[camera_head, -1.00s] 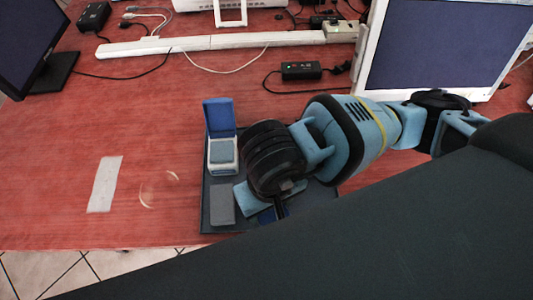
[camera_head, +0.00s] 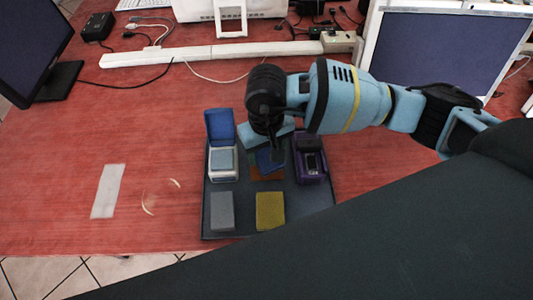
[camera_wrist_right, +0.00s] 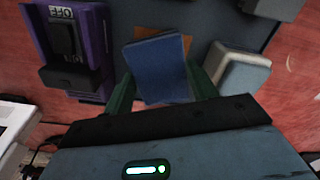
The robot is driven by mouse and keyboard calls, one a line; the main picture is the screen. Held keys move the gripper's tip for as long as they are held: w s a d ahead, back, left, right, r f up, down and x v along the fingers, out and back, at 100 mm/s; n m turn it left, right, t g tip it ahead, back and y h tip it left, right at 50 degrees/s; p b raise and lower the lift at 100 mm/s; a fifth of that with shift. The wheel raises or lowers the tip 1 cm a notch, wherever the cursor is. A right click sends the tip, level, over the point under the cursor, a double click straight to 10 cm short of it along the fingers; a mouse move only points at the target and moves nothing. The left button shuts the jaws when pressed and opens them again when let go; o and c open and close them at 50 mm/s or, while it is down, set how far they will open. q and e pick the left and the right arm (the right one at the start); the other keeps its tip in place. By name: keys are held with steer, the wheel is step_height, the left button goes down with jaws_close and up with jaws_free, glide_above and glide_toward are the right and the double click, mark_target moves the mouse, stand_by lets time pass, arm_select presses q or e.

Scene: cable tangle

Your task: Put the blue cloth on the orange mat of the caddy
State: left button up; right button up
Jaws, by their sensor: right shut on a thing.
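The blue cloth (camera_head: 270,160) is a flat dark-blue rectangle. My right gripper (camera_head: 276,150) is shut on it, over the back middle of the dark caddy (camera_head: 245,222). In the right wrist view the cloth (camera_wrist_right: 157,68) lies between the two green fingers of the gripper (camera_wrist_right: 163,78). The orange mat (camera_head: 266,174) shows as a strip in front of the cloth; the cloth covers most of it. In the wrist view, edges of the mat (camera_wrist_right: 188,41) show past the cloth. I cannot tell whether cloth and mat touch. My left gripper is out of view.
In the caddy, a white box with an open blue lid (camera_head: 222,160) stands left of the mat and a purple switch box (camera_head: 309,164) right. A grey block (camera_head: 222,211) and a yellow sponge (camera_head: 270,211) lie in front. The table (camera_head: 60,200) left is mostly clear.

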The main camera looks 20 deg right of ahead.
mark_target(267, 150)
steer(key=shift+w+d, duration=0.1)
steer(key=shift+w, duration=0.15)
steer(key=shift+w+f, duration=0.1)
steer(key=shift+f, duration=1.7)
steer(key=o, duration=0.9)
steer(key=shift+d, duration=0.1)
step_height(267, 150, up, 12)
steer(key=shift+r, duration=0.1)
